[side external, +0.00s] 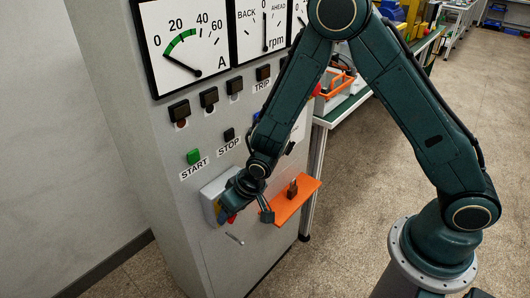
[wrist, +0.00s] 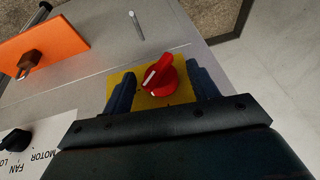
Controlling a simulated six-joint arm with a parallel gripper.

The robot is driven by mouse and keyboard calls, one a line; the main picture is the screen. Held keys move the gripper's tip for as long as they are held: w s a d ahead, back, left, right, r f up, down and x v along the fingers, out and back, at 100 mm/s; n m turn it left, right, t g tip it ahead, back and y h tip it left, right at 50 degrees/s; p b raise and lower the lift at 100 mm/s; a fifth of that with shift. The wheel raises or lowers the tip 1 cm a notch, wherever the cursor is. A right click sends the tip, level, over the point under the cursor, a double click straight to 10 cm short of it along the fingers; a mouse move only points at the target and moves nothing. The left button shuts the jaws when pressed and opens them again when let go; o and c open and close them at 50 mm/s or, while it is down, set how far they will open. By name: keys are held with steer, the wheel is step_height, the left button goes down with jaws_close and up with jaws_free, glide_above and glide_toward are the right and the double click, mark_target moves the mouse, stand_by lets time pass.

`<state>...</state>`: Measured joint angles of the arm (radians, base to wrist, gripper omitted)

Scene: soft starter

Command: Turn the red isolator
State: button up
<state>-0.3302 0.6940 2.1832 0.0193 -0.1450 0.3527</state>
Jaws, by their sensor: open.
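The red isolator (wrist: 160,76) is a rotary knob with a white pointer line, mounted on a yellow plate (wrist: 122,78). In the wrist view it sits between the two fingers of my gripper (wrist: 163,88), with gaps on both sides. The fingers are open and do not appear to touch the knob. In the side external view my gripper (side external: 242,204) is at the isolator box (side external: 211,199) on the lower cabinet front. Only a little red of the knob (side external: 231,219) shows there; my gripper hides most of it.
An orange plate (side external: 303,189) with a brown padlock-like piece (side external: 292,188) juts out right of my gripper. A small metal pin (side external: 235,239) sticks out below the isolator. Green START (side external: 193,156) and black STOP (side external: 229,134) buttons are above. The floor at right is open.

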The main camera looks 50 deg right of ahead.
steer(key=v, duration=1.3)
steer(key=shift+s+r, duration=0.2)
steer(key=shift+r, duration=0.1)
steer(key=shift+d, duration=0.1)
steer(key=shift+f, duration=0.1)
steer(key=a+n+h, duration=0.1)
steer(key=a+h, duration=0.3)
steer(key=a, duration=0.2)
steer(key=shift+a+f+h, duration=0.25)
steer(key=shift+h, duration=0.15)
stand_by(0.4)
steer(key=shift+x, duration=6.9)
